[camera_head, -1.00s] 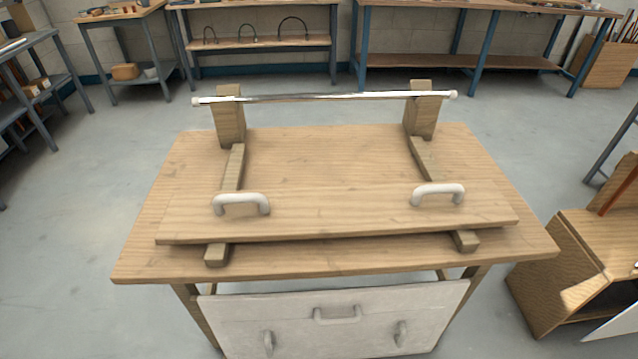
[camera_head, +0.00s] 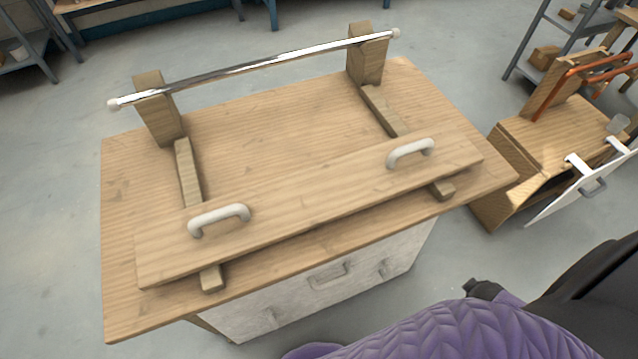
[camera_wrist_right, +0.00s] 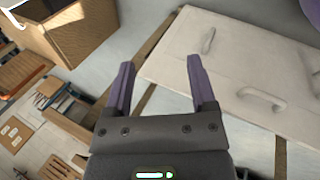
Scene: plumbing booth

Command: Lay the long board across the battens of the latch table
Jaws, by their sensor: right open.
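The long board (camera_head: 320,197) is a flat wooden plank with a left white handle (camera_head: 218,218) and a right white handle (camera_head: 410,152). It lies across the left batten (camera_head: 188,172) and the right batten (camera_head: 384,112) on the latch table (camera_head: 265,105). Both batten ends stick out past its front edge. No gripper touches the board. My right gripper (camera_wrist_right: 160,64) is open and empty in the right wrist view, in front of the table's white panel (camera_wrist_right: 235,80). In the head view only my purple arm shows at the bottom. My left gripper is out of view.
A metal bar (camera_head: 260,68) spans two wooden uprights behind the board. The white panel also shows below the tabletop in the head view (camera_head: 325,290). A wooden cabinet (camera_head: 545,150) with orange handles and a white flap stands at the right. Open floor lies left of the table.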

